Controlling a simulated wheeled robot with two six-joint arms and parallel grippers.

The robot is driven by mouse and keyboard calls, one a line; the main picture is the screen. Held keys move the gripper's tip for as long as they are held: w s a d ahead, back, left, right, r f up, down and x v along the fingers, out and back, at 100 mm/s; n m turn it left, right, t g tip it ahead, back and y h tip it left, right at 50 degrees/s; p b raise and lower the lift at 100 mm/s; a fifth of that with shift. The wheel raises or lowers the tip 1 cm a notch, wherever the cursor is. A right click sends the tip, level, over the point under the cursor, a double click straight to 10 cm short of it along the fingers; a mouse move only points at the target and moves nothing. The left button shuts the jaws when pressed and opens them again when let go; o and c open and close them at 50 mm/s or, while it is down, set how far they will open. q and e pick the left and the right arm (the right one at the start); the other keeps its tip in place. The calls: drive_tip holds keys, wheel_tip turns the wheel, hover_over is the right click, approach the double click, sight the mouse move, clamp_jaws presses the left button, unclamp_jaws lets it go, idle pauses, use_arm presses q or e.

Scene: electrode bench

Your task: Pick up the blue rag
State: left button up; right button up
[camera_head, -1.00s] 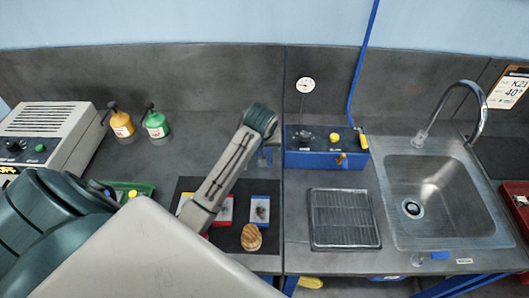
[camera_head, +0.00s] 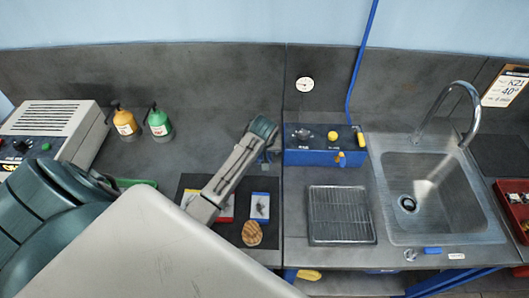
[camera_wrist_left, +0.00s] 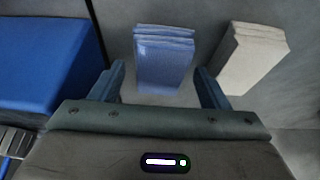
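The blue rag (camera_wrist_left: 164,60) is a folded stack on the grey bench, seen in the left wrist view. It lies between and just beyond the two fingers of my left gripper (camera_wrist_left: 160,84), which is open and empty. The fingers look apart from the rag, though its near edge is close to them. In the head view my left gripper (camera_head: 267,156) is by the left end of the blue box, and the rag is hidden or too small to tell there. My right gripper is not in view.
A beige folded rag (camera_wrist_left: 252,57) lies right of the blue one. The blue box (camera_wrist_left: 45,62) stands close on the left; it also shows in the head view (camera_head: 310,157).

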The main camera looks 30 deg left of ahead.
use_arm(q)
drive_tip(key=c, duration=0.9)
drive_tip(key=shift+o, duration=0.2)
